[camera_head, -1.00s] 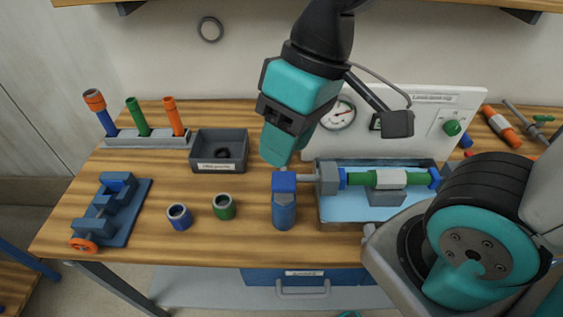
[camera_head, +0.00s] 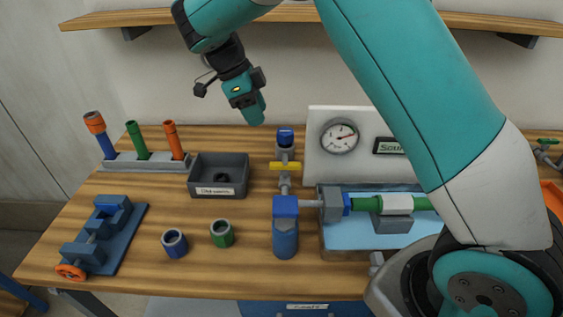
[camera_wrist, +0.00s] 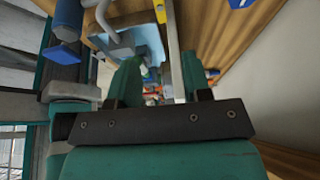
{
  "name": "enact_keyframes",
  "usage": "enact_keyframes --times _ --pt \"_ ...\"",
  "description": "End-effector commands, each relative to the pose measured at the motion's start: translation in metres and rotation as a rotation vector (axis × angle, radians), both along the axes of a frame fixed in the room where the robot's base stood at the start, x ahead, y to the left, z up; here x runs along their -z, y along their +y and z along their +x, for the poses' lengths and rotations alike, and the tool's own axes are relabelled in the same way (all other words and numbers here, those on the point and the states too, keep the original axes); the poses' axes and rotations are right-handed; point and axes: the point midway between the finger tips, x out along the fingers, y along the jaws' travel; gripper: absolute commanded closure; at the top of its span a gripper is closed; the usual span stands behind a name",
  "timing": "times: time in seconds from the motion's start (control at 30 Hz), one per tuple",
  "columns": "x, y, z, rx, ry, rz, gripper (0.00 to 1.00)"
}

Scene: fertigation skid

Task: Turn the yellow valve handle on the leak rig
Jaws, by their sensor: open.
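The yellow valve handle (camera_head: 285,165) lies crosswise on a vertical grey pipe with a blue cap (camera_head: 285,137), behind the blue-topped fitting (camera_head: 285,207) of the leak rig. My gripper (camera_head: 256,113) hangs above and to the left of the handle, clear of it, pointing down. In the wrist view my gripper (camera_wrist: 160,78) shows two teal fingers apart with nothing clearly held between them. A small yellow piece shows at the top of that view, but I cannot tell whether it is the handle.
The white gauge panel (camera_head: 325,170) stands right of the valve, partly behind my arm. The blue tray (camera_head: 336,240) holds the green pipe (camera_head: 367,204). A dark bin (camera_head: 217,190), a rack of coloured tubes and two loose rings lie left. A shelf (camera_head: 170,17) runs above.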

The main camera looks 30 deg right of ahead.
Motion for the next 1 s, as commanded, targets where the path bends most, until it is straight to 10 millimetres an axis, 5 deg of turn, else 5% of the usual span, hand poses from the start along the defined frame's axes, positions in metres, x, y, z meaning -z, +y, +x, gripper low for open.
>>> enact_keyframes --times 0.6,1.0 --pt "0.121 -0.044 -0.026 -0.003 0.004 0.002 0.55" --pt "0.142 -0.051 -0.029 -0.004 -0.001 0.003 0.55"
